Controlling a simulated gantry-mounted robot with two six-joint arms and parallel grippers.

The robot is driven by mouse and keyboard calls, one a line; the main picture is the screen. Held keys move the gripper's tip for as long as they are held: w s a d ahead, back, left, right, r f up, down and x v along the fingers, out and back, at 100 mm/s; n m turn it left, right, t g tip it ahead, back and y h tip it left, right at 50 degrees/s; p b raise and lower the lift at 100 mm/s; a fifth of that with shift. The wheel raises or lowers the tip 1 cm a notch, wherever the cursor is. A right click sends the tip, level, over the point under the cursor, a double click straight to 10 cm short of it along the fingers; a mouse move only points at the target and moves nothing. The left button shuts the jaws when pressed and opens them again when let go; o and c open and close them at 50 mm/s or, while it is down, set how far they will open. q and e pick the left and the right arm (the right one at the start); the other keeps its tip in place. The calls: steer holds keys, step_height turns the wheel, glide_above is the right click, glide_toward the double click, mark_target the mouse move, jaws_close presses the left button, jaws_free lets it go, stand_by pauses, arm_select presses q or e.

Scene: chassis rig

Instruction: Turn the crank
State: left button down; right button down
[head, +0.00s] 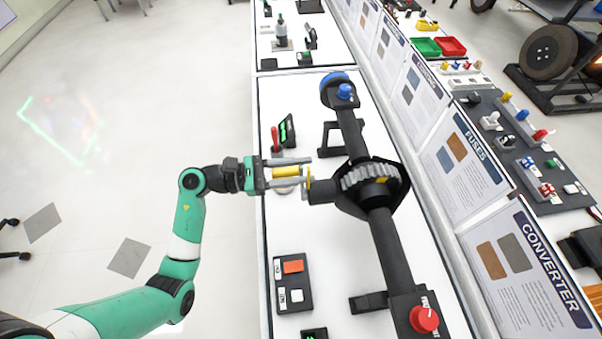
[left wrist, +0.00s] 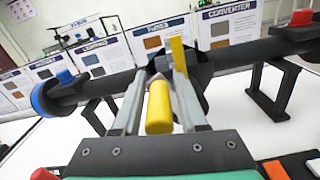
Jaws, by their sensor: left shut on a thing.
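The crank has a yellow handle (head: 286,171) and sits on the short side shaft of the black axle rig (head: 381,223). My left gripper (head: 300,171) reaches in from the left and has its two grey fingers on either side of the handle, shut on it. In the left wrist view the yellow handle (left wrist: 160,107) lies between the fingers, with a yellow crank arm (left wrist: 178,56) upright behind it. A grey ring gear (head: 362,176) shows in the open housing at the middle of the axle. My right gripper is not in view.
The axle has a blue end (head: 334,84) at the far side and a red knob (head: 424,319) at the near side. A red lever (head: 274,138) and a box with orange and white buttons (head: 293,284) stand on the white table. Upright panels line the right edge.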

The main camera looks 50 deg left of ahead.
mark_target(302, 193)
arm_select(q)
steer(key=m+b, duration=0.1)
steer(key=s+d+m+b, duration=0.1)
steer(key=m, duration=0.1)
steer(key=shift+d+f+m, duration=0.1)
steer(key=shift+d+m, duration=0.2)
steer(key=shift+s+d+m+b, duration=0.4)
steer(key=shift+d+m+b, duration=0.15)
steer(key=shift+m+b, duration=0.5)
steer(key=c, duration=0.8)
jaws_free()
steer(key=shift+o, duration=0.6)
steer(key=shift+r, duration=0.25)
